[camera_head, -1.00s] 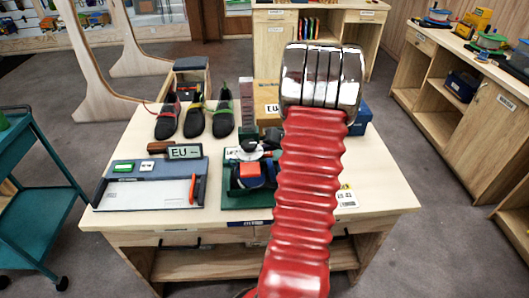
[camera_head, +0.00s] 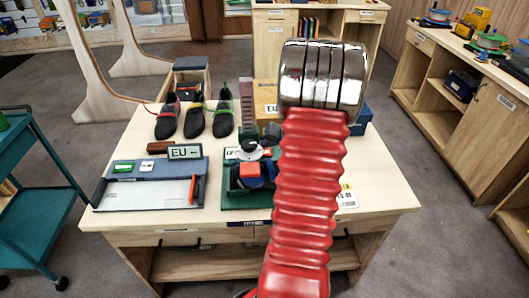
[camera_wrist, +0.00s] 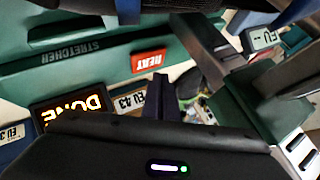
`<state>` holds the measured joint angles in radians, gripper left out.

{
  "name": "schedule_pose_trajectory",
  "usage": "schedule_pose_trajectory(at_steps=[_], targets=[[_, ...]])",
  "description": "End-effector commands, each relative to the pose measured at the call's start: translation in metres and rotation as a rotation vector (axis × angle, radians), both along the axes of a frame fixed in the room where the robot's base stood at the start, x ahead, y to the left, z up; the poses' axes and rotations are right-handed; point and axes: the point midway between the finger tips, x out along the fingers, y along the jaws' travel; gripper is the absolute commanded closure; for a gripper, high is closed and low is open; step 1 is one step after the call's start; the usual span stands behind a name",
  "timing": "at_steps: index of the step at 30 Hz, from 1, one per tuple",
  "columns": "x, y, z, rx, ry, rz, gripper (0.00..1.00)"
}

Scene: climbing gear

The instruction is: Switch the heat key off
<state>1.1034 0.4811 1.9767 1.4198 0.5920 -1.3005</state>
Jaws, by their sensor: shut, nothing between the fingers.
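In the wrist view the green stretcher (camera_wrist: 80,60) fills the upper left, its lettering upside down. The red HEAT key (camera_wrist: 149,61) sits on its face; I cannot tell its switch position. A lit display (camera_wrist: 68,111) reading DONE is at the lower left. My gripper (camera_wrist: 161,80) is shut and empty, its tips just below and right of the HEAT key in the picture, apparently apart from it. In the head view the stretcher (camera_head: 237,202) stands on the table, partly hidden by my red arm, and my gripper is hidden.
The wooden table (camera_head: 385,195) holds several shoes (camera_head: 194,119), an EU sign (camera_head: 185,152), a grey-blue measuring tray (camera_head: 140,193) and a cardboard box (camera_head: 266,97). A teal cart (camera_head: 40,225) stands left.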

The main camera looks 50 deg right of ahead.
Motion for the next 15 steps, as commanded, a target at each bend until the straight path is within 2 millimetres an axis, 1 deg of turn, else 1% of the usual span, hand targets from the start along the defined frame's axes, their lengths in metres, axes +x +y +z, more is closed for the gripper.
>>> schedule_pose_trajectory(at_steps=[15], targets=[[0.0, 0.0, 0.038, -0.002, -0.001, 0.001, 1.0]])
